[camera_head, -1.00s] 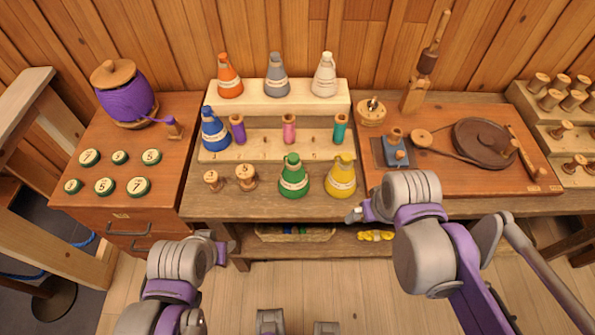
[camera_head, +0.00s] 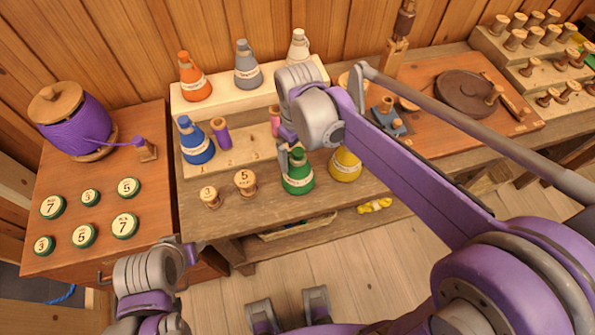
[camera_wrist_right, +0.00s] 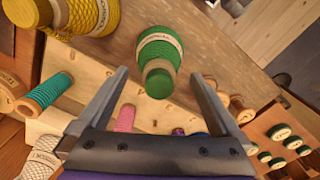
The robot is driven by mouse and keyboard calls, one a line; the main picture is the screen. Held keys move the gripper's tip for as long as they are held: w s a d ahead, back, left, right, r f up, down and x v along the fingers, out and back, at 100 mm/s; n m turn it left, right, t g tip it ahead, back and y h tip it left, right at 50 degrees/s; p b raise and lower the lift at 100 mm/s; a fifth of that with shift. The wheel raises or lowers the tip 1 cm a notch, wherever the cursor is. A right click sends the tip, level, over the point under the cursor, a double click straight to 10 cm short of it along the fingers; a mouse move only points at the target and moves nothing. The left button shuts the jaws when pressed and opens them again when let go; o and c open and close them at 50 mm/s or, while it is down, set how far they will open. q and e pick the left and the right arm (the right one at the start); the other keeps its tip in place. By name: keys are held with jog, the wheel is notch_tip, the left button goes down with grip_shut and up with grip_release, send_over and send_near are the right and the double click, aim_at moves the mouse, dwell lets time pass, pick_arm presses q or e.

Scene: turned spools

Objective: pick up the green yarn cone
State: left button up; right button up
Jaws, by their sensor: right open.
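The green yarn cone (camera_head: 298,177) stands upright on the front of the wooden bench, with a pale label band around it. My right gripper (camera_head: 290,157) is just above and behind its top in the head view, and part of the cone's tip is covered there. In the right wrist view, the green cone (camera_wrist_right: 158,60) shows ahead, roughly between the two spread fingers of the right gripper (camera_wrist_right: 157,88), which is open and empty. My left gripper (camera_head: 188,254) is low at the front of the bench, away from the cone; its jaws are too small to read.
A yellow cone (camera_head: 345,165) stands close to the right of the green one. Two wooden spools (camera_head: 245,182) stand to its left. Behind are a blue cone (camera_head: 196,140), a purple spool (camera_head: 221,134) and a pale stepped rack (camera_head: 250,98) holding more cones.

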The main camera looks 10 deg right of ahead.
aim_at(299, 180)
jog(key=shift+f, duration=2.8)
jog(key=c, duration=1.5)
